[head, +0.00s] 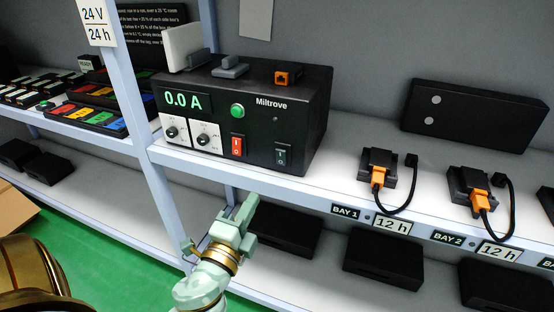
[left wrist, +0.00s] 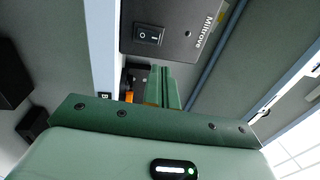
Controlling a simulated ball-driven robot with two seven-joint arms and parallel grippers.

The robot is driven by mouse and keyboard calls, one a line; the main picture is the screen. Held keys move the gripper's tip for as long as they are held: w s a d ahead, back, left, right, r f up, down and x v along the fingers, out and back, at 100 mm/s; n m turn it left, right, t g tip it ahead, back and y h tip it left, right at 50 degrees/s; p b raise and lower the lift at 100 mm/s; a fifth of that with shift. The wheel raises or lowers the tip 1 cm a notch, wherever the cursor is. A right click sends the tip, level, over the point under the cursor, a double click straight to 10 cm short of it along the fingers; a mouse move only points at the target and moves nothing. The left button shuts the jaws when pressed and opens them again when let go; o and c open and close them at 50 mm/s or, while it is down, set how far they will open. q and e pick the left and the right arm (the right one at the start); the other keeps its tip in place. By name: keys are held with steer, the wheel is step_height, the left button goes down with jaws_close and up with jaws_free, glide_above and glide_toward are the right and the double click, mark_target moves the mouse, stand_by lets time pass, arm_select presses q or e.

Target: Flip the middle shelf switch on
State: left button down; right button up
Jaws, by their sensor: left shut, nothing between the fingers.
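A black power unit (head: 295,115) labelled Miltrove stands on the middle shelf, its display reading 0.0 A. On its front are a red rocker switch (head: 237,147) and, to the right, a black rocker switch (head: 281,155). A black rocker switch also shows in the left wrist view (left wrist: 149,35), just beyond my fingers; which way it is tipped is hard to tell. My left gripper (head: 247,208) is shut and empty, below and in front of the unit's lower edge, apart from the switches. Its fingers show in the left wrist view (left wrist: 160,85). My right gripper is not in view.
A pale blue upright post (head: 150,130) stands left of the unit. Right of it, Bay 1 (head: 379,173) and Bay 2 (head: 469,190) hold orange plugs with black cables. Black boxes (head: 383,262) lie on the lower shelf. The shelf edge runs just above my left gripper.

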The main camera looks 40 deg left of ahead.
arm_select(q)
steer(key=shift+w, duration=0.1)
steer(key=p, duration=0.4)
glide_toward(280, 151)
steer(key=x, duration=0.5)
steer(key=shift+w+a+r, duration=0.1)
steer(key=shift+w, duration=0.3)
steer(key=shift+w+a, duration=0.1)
steer(key=shift+w, duration=0.4)
steer(key=shift+r, duration=0.1)
